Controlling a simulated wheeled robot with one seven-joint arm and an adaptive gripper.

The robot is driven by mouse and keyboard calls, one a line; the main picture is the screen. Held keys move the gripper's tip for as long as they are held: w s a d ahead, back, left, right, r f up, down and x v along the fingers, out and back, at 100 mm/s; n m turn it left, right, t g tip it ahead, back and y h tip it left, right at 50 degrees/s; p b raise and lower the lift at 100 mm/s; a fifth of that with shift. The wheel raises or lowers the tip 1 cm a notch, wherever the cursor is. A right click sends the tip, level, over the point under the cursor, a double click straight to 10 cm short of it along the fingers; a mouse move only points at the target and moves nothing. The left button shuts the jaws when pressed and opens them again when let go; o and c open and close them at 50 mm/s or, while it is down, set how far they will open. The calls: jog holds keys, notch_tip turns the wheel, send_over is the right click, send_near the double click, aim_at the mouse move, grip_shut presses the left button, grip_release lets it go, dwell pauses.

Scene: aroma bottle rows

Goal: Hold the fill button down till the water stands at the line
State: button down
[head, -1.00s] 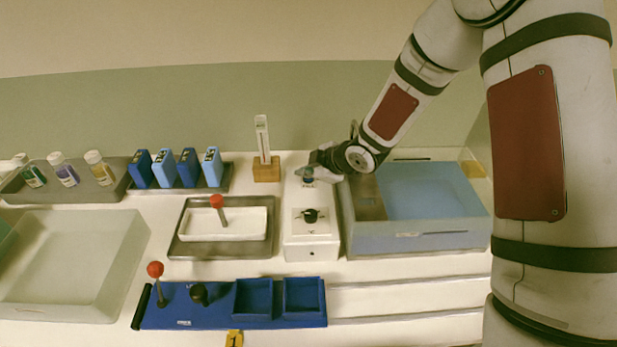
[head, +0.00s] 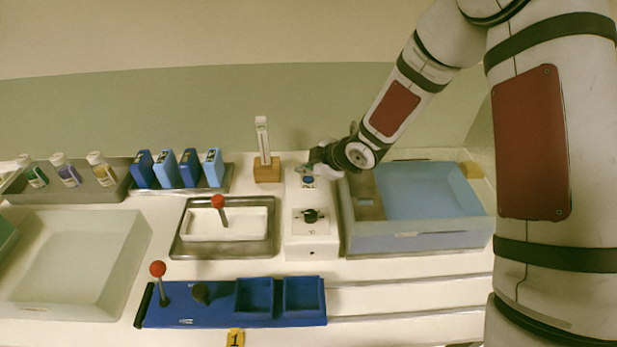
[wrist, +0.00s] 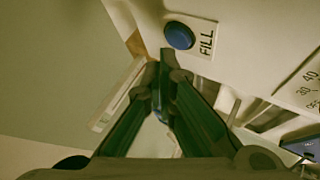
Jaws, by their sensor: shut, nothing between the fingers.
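The blue round fill button (head: 308,180) sits at the back of the white dispenser box (head: 312,246). In the wrist view the fill button (wrist: 179,35) is uncovered beside its FILL label. My gripper (head: 308,168) is shut and empty, just behind the button in the head view. In the wrist view its fingertips (wrist: 165,62) lie just below the button; a small gap shows, but their height over the panel is hard to judge. A blue translucent basin (head: 420,241) stands right of the box, with a bluish surface inside. I cannot make out a fill line.
A dark knob (head: 310,216) is on the box front. A thermometer-like gauge in a wooden block (head: 266,173) stands left of it. A metal tray (head: 184,247) with a red-knobbed tool, a blue fixture (head: 215,315), bottles and blue packs occupy the left.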

aim_at(307, 180)
jog(key=shift+r, duration=0.15)
jog(key=shift+r+p, duration=1.4)
jog(key=shift+r, duration=1.1)
